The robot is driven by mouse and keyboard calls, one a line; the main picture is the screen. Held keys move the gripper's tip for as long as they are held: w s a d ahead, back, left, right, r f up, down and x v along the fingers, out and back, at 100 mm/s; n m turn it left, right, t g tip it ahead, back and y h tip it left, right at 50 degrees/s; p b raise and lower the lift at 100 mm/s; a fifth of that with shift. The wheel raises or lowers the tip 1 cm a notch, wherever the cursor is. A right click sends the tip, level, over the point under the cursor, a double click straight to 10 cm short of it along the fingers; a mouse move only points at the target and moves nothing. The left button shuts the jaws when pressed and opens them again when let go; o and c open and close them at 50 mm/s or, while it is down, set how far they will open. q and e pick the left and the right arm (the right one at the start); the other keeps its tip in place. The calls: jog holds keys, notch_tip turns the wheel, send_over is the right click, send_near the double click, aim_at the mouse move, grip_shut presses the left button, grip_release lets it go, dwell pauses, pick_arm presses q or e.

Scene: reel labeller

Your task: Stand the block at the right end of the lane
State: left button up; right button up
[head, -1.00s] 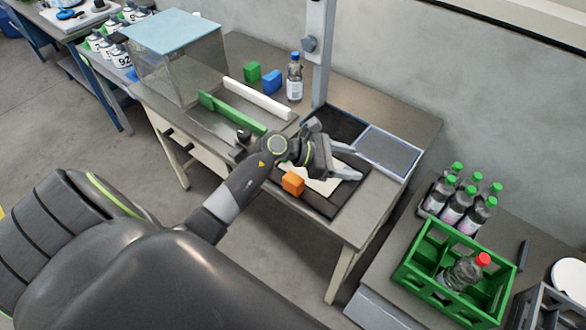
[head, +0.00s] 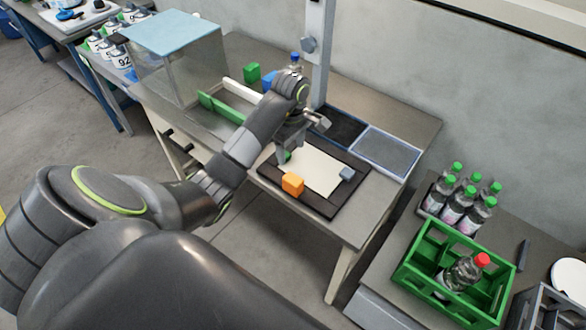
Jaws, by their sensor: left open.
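An orange block (head: 292,184) sits at the front edge of a dark board with a cream sheet (head: 318,170). A small grey-blue block (head: 347,174) is at the sheet's right end. A small green piece (head: 288,156) shows at the sheet's left end, partly hidden by a finger. My left gripper (head: 303,142) is open above the back left part of the board, fingers pointing down, with nothing seen between them. A green rail (head: 220,108) and a white rail (head: 240,90) bound what looks like the lane; my arm hides its right end. My right gripper is not in view.
A green block (head: 252,72) and a blue block (head: 269,79) stand behind the white rail, near a bottle mostly hidden by my wrist. A grey post (head: 318,60) rises behind the gripper. A grey tray (head: 386,150) lies right of it. A clear box (head: 170,60) stands left.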

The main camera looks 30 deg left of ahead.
aim_at(293, 178)
pick_arm(q)
notch_tip(293, 178, down, 10)
jog(key=b, duration=0.9)
jog(key=shift+f, duration=0.15)
jog(key=shift+f+b, duration=0.55)
jog(key=shift+b, duration=0.15)
jog(key=f, duration=0.2)
jog(key=f+p, duration=0.1)
jog(key=shift+d+f, duration=0.3)
jog(key=shift+f, duration=0.5)
jog(key=shift+w, duration=0.1)
jog(key=c, duration=1.2)
jog(key=shift+r, duration=0.15)
